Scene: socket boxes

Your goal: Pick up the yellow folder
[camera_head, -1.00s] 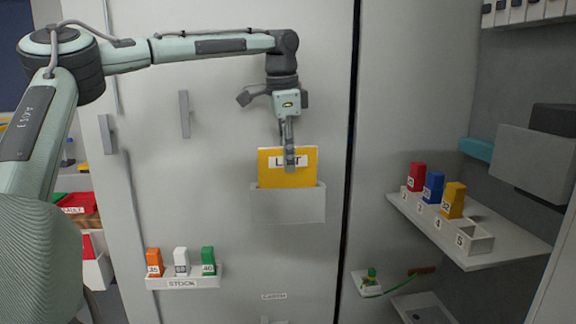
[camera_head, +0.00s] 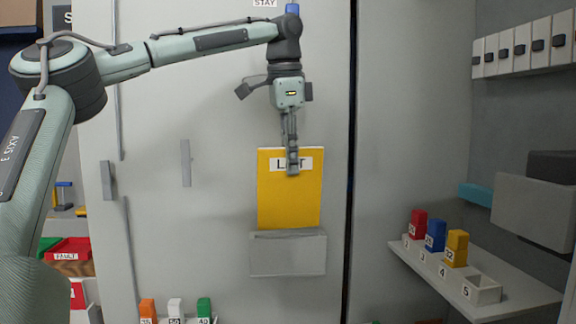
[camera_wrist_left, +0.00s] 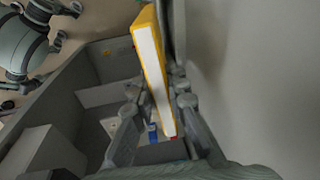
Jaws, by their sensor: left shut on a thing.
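The yellow folder (camera_head: 289,205) is upright in front of the grey cabinet door, with a white label partly covered by my gripper. My left gripper (camera_head: 292,168) is shut on its upper edge from above. The folder's bottom edge is at about the rim of the grey wall pocket (camera_head: 288,256); I cannot tell whether a little of it is still inside. In the left wrist view the folder (camera_wrist_left: 152,70) shows edge-on between the fingers of the left gripper (camera_wrist_left: 165,130). My right gripper is not in view.
A shelf (camera_head: 500,300) at the right holds red, blue and yellow blocks in numbered slots. A grey box (camera_head: 532,210) juts out above it. Orange, white and green blocks stand at the bottom left. Door handles (camera_head: 186,163) stick out at the left.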

